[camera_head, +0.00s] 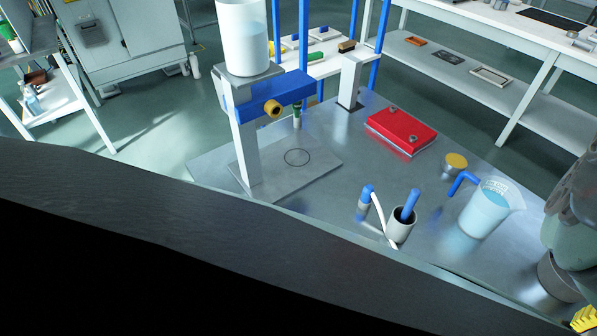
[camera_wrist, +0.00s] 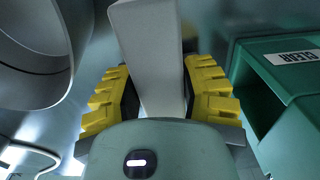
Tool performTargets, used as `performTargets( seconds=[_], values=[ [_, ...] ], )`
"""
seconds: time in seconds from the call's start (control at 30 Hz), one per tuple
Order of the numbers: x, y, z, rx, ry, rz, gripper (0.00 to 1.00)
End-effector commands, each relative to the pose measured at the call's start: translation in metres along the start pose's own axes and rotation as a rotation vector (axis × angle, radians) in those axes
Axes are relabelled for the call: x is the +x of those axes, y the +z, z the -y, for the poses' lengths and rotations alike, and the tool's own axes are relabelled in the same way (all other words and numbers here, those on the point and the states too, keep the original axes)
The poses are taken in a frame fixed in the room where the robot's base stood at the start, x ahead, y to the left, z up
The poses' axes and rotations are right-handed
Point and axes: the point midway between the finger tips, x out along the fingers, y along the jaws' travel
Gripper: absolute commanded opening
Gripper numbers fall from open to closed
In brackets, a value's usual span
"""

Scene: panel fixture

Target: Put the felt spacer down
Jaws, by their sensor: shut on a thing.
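In the wrist view, my gripper (camera_wrist: 161,98) has its yellow ridged fingers closed on both sides of a pale grey slab, the felt spacer (camera_wrist: 150,45). The spacer stands up between the fingers and runs to the top edge of the picture. Its lower end is hidden behind the gripper's body. In the head view, only a yellow part of my gripper (camera_head: 584,318) shows at the bottom right corner; the spacer cannot be made out there.
In the wrist view, a green bin (camera_wrist: 262,62) with a white label is at right and a grey round vessel (camera_wrist: 62,75) at left. In the head view, the metal bench (camera_head: 325,205) carries a blue-topped stand, red box (camera_head: 402,128), beaker (camera_head: 484,212) and grey cup (camera_head: 401,228).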

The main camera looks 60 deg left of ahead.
Motion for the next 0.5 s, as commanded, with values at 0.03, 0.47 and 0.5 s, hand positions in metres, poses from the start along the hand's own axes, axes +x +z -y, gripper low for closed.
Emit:
performTargets(
  seconds=[0.03, 0.47, 0.5],
  values=[
    [0.0, 0.0, -0.001, -0.002, 0.0, 0.0, 0.2],
    [-0.01, 0.001, -0.001, -0.001, -0.001, 0.001, 0.19],
    [-0.013, 0.001, -0.001, -0.001, 0.0, 0.0, 0.19]
  ],
)
